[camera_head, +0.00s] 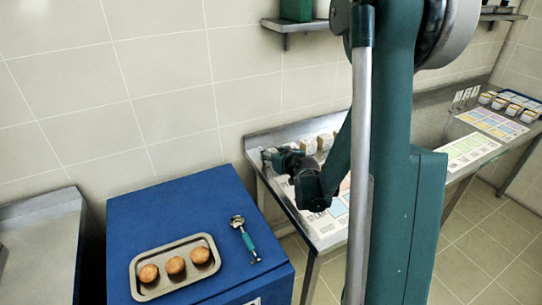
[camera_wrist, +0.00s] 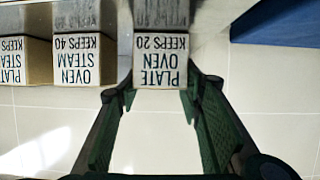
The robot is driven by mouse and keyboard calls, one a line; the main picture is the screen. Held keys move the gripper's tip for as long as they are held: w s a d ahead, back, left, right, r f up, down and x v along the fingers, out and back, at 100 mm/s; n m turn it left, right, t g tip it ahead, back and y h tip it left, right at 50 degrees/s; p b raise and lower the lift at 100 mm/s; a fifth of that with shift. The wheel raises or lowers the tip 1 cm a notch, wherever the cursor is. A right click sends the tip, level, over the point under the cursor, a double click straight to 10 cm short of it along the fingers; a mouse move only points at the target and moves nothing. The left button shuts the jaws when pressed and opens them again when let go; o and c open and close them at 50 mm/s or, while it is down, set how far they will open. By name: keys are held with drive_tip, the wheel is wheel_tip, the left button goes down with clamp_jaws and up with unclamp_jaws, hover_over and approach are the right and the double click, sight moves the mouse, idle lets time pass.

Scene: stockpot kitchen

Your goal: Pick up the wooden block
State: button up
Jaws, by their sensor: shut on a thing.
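A wooden block (camera_wrist: 160,65) printed "PLATE OVEN KEEPS 20" in dark letters is between the fingers of my gripper (camera_wrist: 160,97) in the wrist view. My gripper is shut on it, with a finger at each side. I cannot tell whether the block is clear of the steel surface. In the head view my gripper (camera_head: 272,158) is at the left end of the steel bench (camera_head: 253,143), and the held block cannot be made out there.
A similar block (camera_wrist: 82,60) reading "OVEN STEAM KEEPS 40" stands left of the held one, with another (camera_wrist: 12,60) beyond. A blue cabinet (camera_head: 120,225) carries a tray (camera_head: 207,242) of three round brown items and a green-handled tool (camera_head: 247,240). A wall shelf (camera_head: 285,27) is above.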

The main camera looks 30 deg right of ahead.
drive_tip(key=shift+r, duration=0.15)
drive_tip(key=shift+r+p, duration=1.4)
drive_tip(key=shift+r, duration=3.45)
